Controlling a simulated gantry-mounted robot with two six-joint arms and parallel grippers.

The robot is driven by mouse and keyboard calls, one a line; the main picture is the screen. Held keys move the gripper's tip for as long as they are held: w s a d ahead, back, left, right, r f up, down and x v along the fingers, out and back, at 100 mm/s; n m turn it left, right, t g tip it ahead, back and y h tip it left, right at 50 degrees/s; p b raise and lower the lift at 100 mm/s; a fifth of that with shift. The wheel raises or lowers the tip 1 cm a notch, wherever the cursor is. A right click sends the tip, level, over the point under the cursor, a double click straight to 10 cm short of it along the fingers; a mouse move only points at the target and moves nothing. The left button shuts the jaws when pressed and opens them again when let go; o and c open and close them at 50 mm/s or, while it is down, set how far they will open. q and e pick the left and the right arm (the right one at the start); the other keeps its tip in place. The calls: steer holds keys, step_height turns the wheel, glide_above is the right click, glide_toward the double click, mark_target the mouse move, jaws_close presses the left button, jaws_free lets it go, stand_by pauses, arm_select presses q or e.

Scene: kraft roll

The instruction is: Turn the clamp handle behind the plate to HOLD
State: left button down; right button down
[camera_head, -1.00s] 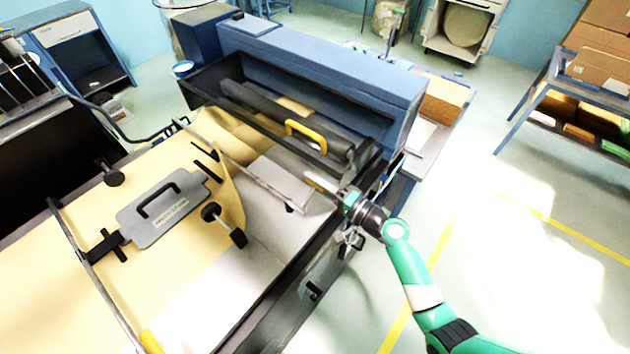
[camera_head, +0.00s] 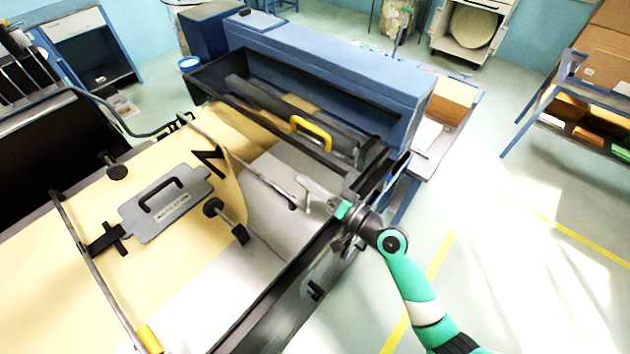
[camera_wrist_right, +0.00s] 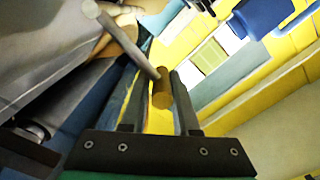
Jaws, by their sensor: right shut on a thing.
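My right gripper (camera_head: 322,195) is at the right side of the machine, by the end of a thin metal bar. In the right wrist view its two fingers (camera_wrist_right: 160,98) are closed around a brown cylindrical grip (camera_wrist_right: 161,88), at the end of a pale rod (camera_wrist_right: 128,40). I take this to be the clamp handle; no HOLD mark is readable. A grey plate (camera_head: 185,203) with a black handle and a small label lies on the brown paper at left. Its label is too small to read. My left gripper is not in view.
A blue machine housing (camera_head: 330,75) with dark rollers and a yellow handle (camera_head: 311,133) stands behind the gripper. A black-knobbed rod (camera_head: 226,219) stands beside the plate. The dark side rail (camera_head: 290,290) runs below the gripper.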

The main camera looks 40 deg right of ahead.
steer(key=shift+a+n+b, duration=0.3)
steer(key=shift+a+n, duration=0.55)
steer(key=shift+n, duration=0.15)
steer(key=a+n+b, duration=0.1)
steer(key=n, duration=0.1)
steer(key=a+f+n+b, duration=0.1)
steer(key=a+n, duration=0.2)
steer(key=n, duration=0.1)
steer(key=shift+s+a+f+n+b, duration=0.3)
steer(key=shift+s+a+b, duration=0.05)
steer(key=shift+b, duration=0.05)
steer(key=shift+f, duration=0.1)
steer(key=c, duration=1)
jaws_free()
steer(key=shift+o, duration=1.4)
steer(key=shift+a, duration=0.15)
steer(key=shift+r, duration=0.2)
